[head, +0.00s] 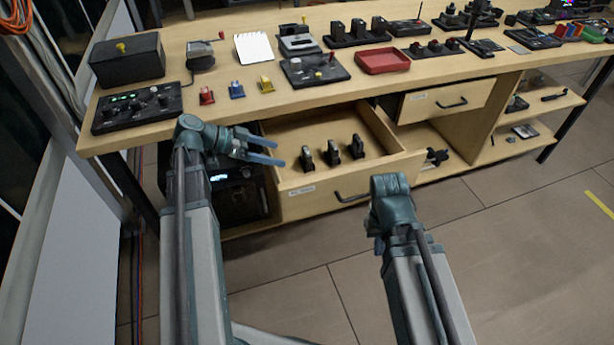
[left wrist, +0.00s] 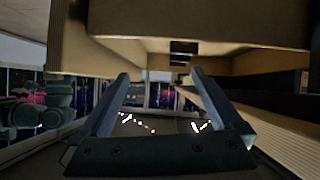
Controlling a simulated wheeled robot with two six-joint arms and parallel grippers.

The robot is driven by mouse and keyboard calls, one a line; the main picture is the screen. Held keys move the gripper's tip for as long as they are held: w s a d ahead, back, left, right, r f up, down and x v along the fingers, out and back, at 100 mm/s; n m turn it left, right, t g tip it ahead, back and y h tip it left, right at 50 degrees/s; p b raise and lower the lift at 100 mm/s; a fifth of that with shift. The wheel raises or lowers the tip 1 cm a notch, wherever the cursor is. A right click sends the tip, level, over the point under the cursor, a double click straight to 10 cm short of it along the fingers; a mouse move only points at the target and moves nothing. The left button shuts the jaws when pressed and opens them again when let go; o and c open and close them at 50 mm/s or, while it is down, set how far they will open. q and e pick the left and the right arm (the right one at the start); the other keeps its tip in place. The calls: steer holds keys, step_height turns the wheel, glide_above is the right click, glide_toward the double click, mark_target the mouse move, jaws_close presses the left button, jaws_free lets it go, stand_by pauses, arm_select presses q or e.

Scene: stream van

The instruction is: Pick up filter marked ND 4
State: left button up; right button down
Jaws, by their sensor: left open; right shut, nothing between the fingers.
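Three small dark upright pieces stand in a row inside the open wooden drawer (head: 395,166): a left one (head: 307,160), a middle one (head: 333,153) and a right one (head: 357,147). They look like the filters, but no marking is readable, so I cannot tell which is ND 4. My left gripper (head: 281,154) is open and empty at the drawer's left side, left of the leftmost piece. Its spread fingers also show in the left wrist view (left wrist: 160,75), with nothing between them. My right wrist is in front of the drawer; its fingers are hidden.
The wooden desk top (head: 225,80) above the drawer carries boxes, a red tray (head: 382,61) and small coloured pieces. A second drawer (head: 447,101) is to the right. The drawer has a dark handle (head: 352,197). Floor (head: 520,230) at the right is clear.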

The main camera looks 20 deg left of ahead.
arm_select(q)
steer(key=a+f+t+b, duration=0.1)
steer(key=a+t+b, duration=0.1)
steer(key=a, duration=0.2)
steer(key=b, duration=0.3)
glide_toward(304, 152)
steer(key=shift+w+d+f+m+h, duration=0.15)
steer(key=shift+d+f+m, duration=0.1)
steer(key=shift+d, duration=0.2)
steer(key=shift+w+d+f+m+h, duration=0.15)
steer(key=shift+d+f, duration=0.1)
steer(key=shift+d, duration=0.25)
steer(key=shift+w+d+f, duration=0.1)
steer(key=shift+w+d, duration=0.1)
steer(key=shift+d, duration=0.15)
arm_select(e)
step_height(304, 152, down, 6)
steer(key=shift+f, duration=0.25)
arm_select(q)
steer(key=b+x, duration=0.2)
steer(key=x, duration=0.3)
steer(key=shift+w, duration=0.25)
steer(key=c, duration=1.4)
arm_select(e)
step_height(304, 152, down, 2)
